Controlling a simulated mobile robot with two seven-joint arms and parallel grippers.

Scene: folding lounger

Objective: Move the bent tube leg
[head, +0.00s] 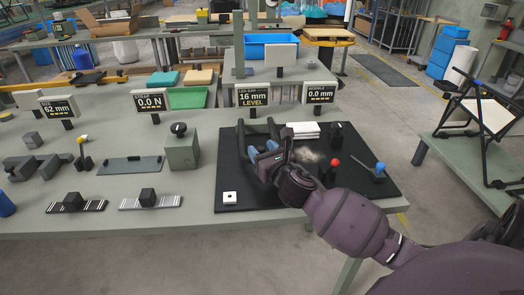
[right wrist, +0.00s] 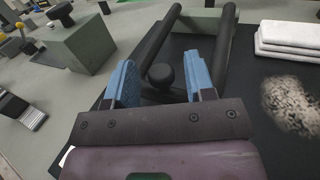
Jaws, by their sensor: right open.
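The bent tube leg (right wrist: 226,40) appears as dark round tubing on the black mat (head: 232,185). In the head view its tubing (head: 240,135) rises just behind my right gripper (head: 262,158). In the right wrist view my right gripper (right wrist: 162,85) is open, its two blue fingers apart. A dark round knob or tube end (right wrist: 160,75) shows between the fingers; I cannot tell whether either finger touches it. The gripper and arm hide the lower part of the leg in the head view. My left gripper is not in view.
White folded cloths (head: 303,130), a red-topped knob (head: 334,163) and a blue-topped lever (head: 379,168) stand on the mat. A grey-green block (head: 182,152) stands to the left. A sign (head: 253,96) reads 16 mm, LEVEL. A folding lounger (head: 488,118) stands at right.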

